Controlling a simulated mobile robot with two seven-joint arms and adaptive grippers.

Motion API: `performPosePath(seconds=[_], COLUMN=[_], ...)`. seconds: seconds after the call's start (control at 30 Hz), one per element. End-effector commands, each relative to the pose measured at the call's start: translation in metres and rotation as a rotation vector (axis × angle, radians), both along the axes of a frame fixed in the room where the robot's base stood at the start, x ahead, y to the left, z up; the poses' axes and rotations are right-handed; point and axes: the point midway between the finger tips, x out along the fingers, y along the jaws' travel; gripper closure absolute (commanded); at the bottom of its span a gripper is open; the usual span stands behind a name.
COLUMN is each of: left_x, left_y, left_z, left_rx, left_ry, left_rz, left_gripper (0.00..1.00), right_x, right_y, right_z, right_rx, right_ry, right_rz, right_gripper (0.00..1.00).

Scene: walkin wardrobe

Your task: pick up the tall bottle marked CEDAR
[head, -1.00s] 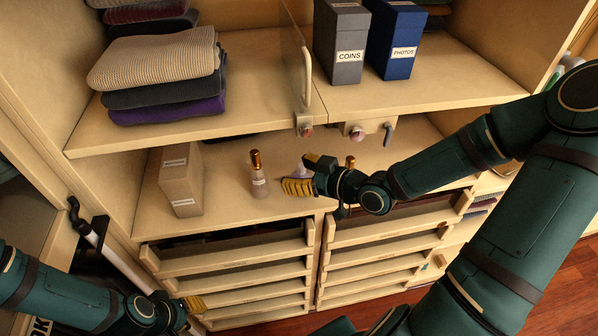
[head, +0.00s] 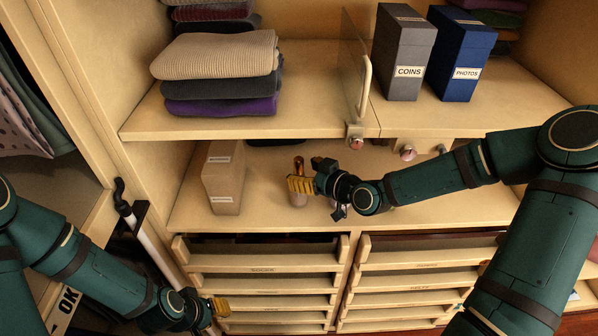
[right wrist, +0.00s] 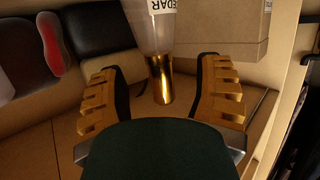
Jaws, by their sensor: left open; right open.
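The CEDAR bottle, clear with a gold cap (head: 298,165), stands upright on the middle shelf and is partly hidden behind my right gripper (head: 301,185). In the right wrist view the bottle (right wrist: 152,32) shows its cap between the two yellow fingers, with "EDAR" readable on its label. The right fingers (right wrist: 158,78) are open, with gaps on both sides of the cap. My left gripper (head: 220,307) is open and empty, low in front of the left drawers.
A beige box (head: 224,178) stands left of the bottle. Above is a shelf with folded clothes (head: 218,65), a COINS box (head: 404,52), a PHOTOS box (head: 461,54) and a glass panel with handle (head: 366,90). Drawers (head: 262,268) lie below.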

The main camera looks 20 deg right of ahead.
Motion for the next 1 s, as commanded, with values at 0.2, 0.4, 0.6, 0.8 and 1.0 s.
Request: performPosePath(seconds=[0.2, 0.4, 0.6, 0.8, 1.0], left_x=[0.0, 0.0, 0.0, 0.0, 0.0], left_y=[0.0, 0.0, 0.0, 0.0, 0.0], left_z=[-0.001, -0.001, -0.001, -0.001, -0.001], left_rx=[0.0, 0.0, 0.0, 0.0, 0.0], left_ry=[0.0, 0.0, 0.001, 0.001, 0.001], left_rz=[0.0, 0.0, 0.0, 0.0, 0.0], left_gripper=[0.66, 0.66, 0.66, 0.66, 0.66], right_x=[0.018, 0.021, 0.021, 0.021, 0.021], right_y=[0.01, 0.011, 0.011, 0.011, 0.011], right_z=[-0.006, -0.007, -0.007, -0.007, -0.007], right_rx=[0.0, -0.001, -0.001, -0.001, -0.001], right_ry=[-0.002, -0.001, -0.001, -0.001, 0.0], right_rz=[0.001, -0.001, -0.001, -0.001, 0.0], right_gripper=[0.35, 0.35, 0.33, 1.0, 1.0])
